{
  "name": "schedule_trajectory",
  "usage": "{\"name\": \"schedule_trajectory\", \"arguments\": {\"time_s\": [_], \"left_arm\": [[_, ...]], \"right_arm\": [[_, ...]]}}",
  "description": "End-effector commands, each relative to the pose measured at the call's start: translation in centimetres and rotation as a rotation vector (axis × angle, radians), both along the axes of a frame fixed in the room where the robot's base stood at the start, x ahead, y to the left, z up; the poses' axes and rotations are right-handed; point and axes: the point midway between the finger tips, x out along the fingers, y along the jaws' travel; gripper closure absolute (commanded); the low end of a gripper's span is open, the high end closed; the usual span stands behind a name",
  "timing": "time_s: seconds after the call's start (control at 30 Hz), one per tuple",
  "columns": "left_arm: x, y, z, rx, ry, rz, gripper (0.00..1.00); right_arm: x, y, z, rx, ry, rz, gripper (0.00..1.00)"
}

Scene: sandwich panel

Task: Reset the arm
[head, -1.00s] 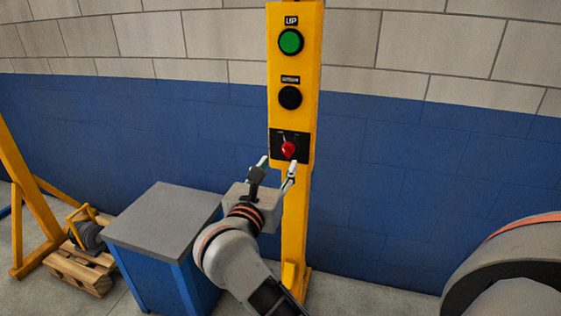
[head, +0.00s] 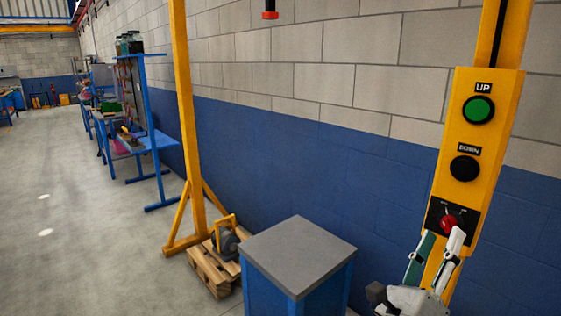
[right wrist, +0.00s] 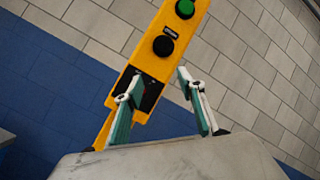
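A yellow control post (head: 487,150) stands at the right in the head view. It bears a green UP button (head: 479,109), a black DOWN button (head: 464,167) and a red selector knob (head: 448,222) on a black plate. My right gripper (head: 444,237) is just in front of and below the knob, its fingers spread and nothing between them. In the right wrist view the open fingers (right wrist: 160,78) frame the post's black plate (right wrist: 152,93); the green button (right wrist: 185,9) and black button (right wrist: 163,45) show above. My left gripper is out of view.
A blue cabinet with a grey top (head: 298,254) stands left of the post. A yellow frame (head: 186,120) and a wooden pallet (head: 212,270) with a motor are beyond it. Blue workbenches (head: 150,142) line the wall. The floor (head: 80,230) at left is clear.

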Motion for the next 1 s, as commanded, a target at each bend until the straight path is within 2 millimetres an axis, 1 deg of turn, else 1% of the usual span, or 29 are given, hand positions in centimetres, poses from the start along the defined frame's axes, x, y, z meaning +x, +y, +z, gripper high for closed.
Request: {"name": "schedule_trajectory", "arguments": {"time_s": [0.03,0.07,0.1,0.17,0.2,0.27,0.3,0.37,0.4,0.43,0.47,0.5,0.57,0.6,0.67,0.7,0.73,0.8,0.9,1.0], "left_arm": [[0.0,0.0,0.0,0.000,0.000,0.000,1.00],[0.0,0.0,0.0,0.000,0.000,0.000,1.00],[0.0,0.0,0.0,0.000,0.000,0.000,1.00],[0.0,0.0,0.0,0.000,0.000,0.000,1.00],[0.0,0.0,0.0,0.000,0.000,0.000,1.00],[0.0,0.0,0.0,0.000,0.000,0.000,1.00],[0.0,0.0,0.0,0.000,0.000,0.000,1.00],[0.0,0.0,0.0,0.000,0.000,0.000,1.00],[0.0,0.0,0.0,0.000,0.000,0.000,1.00],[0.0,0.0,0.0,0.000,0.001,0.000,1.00],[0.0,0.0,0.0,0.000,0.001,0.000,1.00],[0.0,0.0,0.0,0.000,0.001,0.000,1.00],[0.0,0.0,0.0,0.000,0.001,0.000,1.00],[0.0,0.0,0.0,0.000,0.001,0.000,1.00],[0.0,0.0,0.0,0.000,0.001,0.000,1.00],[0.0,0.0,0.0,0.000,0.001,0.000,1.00],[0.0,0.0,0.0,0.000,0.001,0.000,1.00],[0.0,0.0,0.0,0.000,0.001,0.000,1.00],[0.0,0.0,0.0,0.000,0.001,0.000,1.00],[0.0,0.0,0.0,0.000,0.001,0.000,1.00]], "right_arm": [[-0.2,1.3,-1.0,-0.158,0.070,-0.006,0.61],[-0.2,2.3,-1.5,-0.259,0.110,-0.009,0.61],[-0.2,3.8,-2.4,-0.392,0.164,-0.006,0.61],[-0.2,6.0,-4.5,-0.591,0.253,0.002,0.61],[-0.2,7.6,-6.3,-0.726,0.315,0.013,0.61],[-0.3,9.9,-9.6,-0.926,0.410,0.035,0.61],[-0.6,11.1,-12.1,-1.050,0.471,0.054,0.61],[-1.2,12.6,-15.9,-1.222,0.555,0.083,0.61],[-1.7,13.4,-18.5,-1.330,0.608,0.104,0.61],[-2.2,13.8,-20.5,-1.407,0.648,0.123,0.61],[-2.7,14.2,-22.4,-1.480,0.686,0.140,0.61],[-3.6,14.5,-25.0,-1.577,0.734,0.166,0.61],[-5.1,14.7,-28.9,-1.717,0.805,0.208,0.61],[-6.2,14.6,-31.4,-1.806,0.851,0.236,0.61],[-8.1,14.3,-35.1,-1.934,0.916,0.281,0.61],[-9.4,13.9,-37.2,-2.012,0.955,0.311,0.61],[-10.4,13.6,-38.7,-2.068,0.983,0.333,0.61],[-12.4,12.7,-41.7,-2.182,1.038,0.378,0.61],[-14.9,11.5,-44.7,-2.302,1.096,0.431,0.61],[-16.4,10.7,-46.3,-2.373,1.130,0.464,0.61]]}}
